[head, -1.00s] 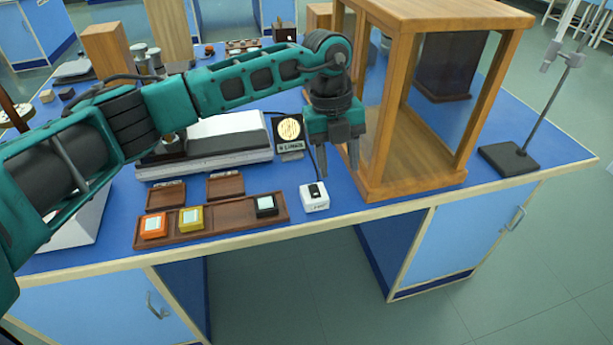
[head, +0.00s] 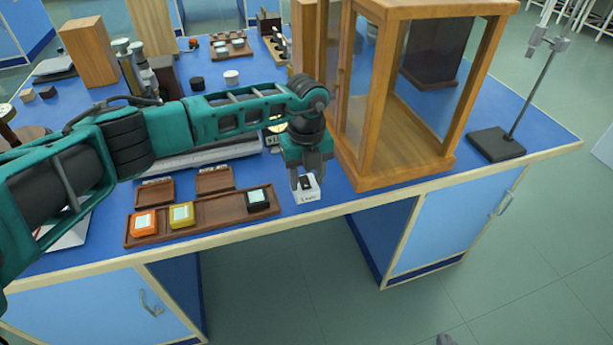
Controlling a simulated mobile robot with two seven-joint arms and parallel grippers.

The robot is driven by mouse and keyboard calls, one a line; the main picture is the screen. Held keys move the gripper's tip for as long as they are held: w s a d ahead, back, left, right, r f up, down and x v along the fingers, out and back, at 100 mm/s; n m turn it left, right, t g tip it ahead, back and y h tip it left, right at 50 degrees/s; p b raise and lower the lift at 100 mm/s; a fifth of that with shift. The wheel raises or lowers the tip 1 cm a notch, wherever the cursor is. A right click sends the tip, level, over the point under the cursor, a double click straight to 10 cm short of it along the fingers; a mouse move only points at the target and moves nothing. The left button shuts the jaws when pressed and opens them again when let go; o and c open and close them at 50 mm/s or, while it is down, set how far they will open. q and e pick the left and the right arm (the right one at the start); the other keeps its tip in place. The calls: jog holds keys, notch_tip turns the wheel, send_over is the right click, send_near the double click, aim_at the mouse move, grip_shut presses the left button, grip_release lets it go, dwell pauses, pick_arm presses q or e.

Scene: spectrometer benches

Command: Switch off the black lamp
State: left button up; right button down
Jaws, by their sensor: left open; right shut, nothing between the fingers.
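The black lamp (head: 272,138) stands on the blue bench behind my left arm. Its pale round face is mostly hidden now; it looked lit a moment ago. A white switch box (head: 307,193) with a black rocker sits near the bench's front edge, left of the wooden case. My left gripper (head: 307,183) is open and points down at the box, its fingers over the rocker area. I cannot tell whether they touch it. The tip of what seems my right gripper (head: 446,340) just shows at the bottom edge, over the floor and away from the bench.
A glass-sided wooden case (head: 400,170) stands close right of the box. A brown tray (head: 222,212) with orange, yellow and black blocks lies to the left. A stand with a black base (head: 497,143) is at the far right. The bench's front edge is close.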

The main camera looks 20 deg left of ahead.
pick_arm(q)
jog(key=shift+f, duration=0.3)
grip_shut()
dwell(0.3)
